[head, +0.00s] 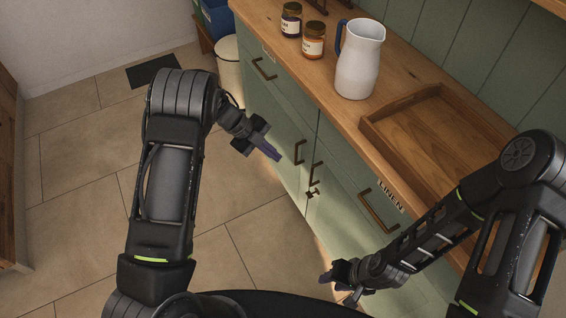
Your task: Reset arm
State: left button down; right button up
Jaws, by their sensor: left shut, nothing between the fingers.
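My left gripper (276,156) hangs over the floor in front of the green cabinet, left of the drawer handles. Its fingers are together with nothing between them. My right gripper (338,285) is low in front of the cabinet, near the bottom of the view. It is small and seen at a steep angle, so I cannot tell how far its fingers are apart. I see no object in it. Both grippers are below the countertop level in the picture and apart from the things on it.
The wooden counter (302,62) bears a white pitcher (359,65) with a blue handle, two labelled jars (313,42) and an empty wooden tray (372,122). The green cabinet (285,115) has protruding handles. A pale bin (229,70) stands behind my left arm.

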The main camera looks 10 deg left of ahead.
pick_arm(q)
jog(key=shift+v, duration=0.95)
jog(key=shift+w, duration=0.1)
jog(key=w+d+f+n+t, duration=0.2)
jog(key=w+d+n+t, duration=0.15)
jog(key=n, duration=0.25)
jog(key=s+f+n+t+y, duration=0.2)
jog(key=s+f+n, duration=0.4)
jog(key=n, duration=0.4)
jog(key=s+d+f+n+g, duration=0.1)
jog(key=s+d+n+g, duration=0.1)
jog(key=s, duration=0.7)
jog(key=s+d+f+n+g, duration=0.2)
jog(key=s+n, duration=0.3)
jog(key=s, duration=0.4)
jog(key=s+d+f+n+g+y, duration=0.1)
jog(key=s+n, duration=0.3)
jog(key=s, duration=0.6)
jog(key=shift+d+f+g, duration=0.45)
jog(key=shift+d, duration=0.1)
